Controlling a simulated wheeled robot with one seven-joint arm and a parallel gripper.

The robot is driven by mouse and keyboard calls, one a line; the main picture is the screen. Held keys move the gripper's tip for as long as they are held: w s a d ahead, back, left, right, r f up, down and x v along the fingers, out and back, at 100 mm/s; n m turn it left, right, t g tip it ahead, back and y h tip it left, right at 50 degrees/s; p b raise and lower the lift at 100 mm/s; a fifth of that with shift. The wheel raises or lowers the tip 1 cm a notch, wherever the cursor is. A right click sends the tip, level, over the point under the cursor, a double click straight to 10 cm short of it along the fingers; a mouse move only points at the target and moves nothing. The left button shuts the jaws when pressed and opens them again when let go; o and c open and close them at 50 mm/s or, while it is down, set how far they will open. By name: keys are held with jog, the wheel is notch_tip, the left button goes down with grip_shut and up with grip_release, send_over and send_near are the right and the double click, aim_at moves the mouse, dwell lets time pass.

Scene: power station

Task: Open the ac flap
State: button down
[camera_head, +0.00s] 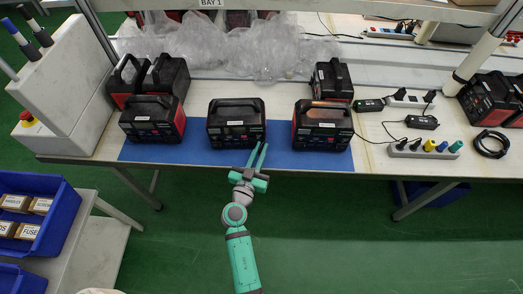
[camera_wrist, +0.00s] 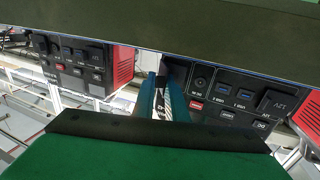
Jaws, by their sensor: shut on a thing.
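The middle power station (camera_head: 236,122), a black box with a top handle, stands on the blue mat (camera_head: 180,154). My gripper (camera_head: 261,146) is at the right part of its front. In the wrist view its front panel (camera_wrist: 232,96) shows USB ports, a round socket and a 12V cover. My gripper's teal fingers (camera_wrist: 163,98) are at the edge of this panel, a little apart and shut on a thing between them. This appears to be the ac flap, mostly hidden by the fingers; how far it is open cannot be told.
Similar stations stand to the left (camera_head: 153,118) and right (camera_head: 323,125) on the mat, with more behind. Plastic wrap (camera_head: 240,48) lies at the back. A power strip (camera_head: 425,149) and cables lie at right.

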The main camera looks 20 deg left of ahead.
jog(key=shift+w+a, duration=0.1)
jog(key=shift+w, duration=0.1)
dwell(0.3)
jog(key=c, duration=2.1)
grip_release()
jog(key=shift+d, duration=0.3)
jog(key=shift+s+a, duration=0.2)
jog(key=shift+a, duration=0.2)
jog(key=shift+s+d, duration=0.1)
jog(key=shift+d, duration=0.1)
jog(key=shift+s, duration=0.3)
jog(key=shift+s+a, duration=0.15)
jog(key=shift+s, duration=2.4)
jog(key=shift+s+a, duration=0.1)
jog(key=shift+s, duration=2.45)
jog(key=shift+o, duration=0.3)
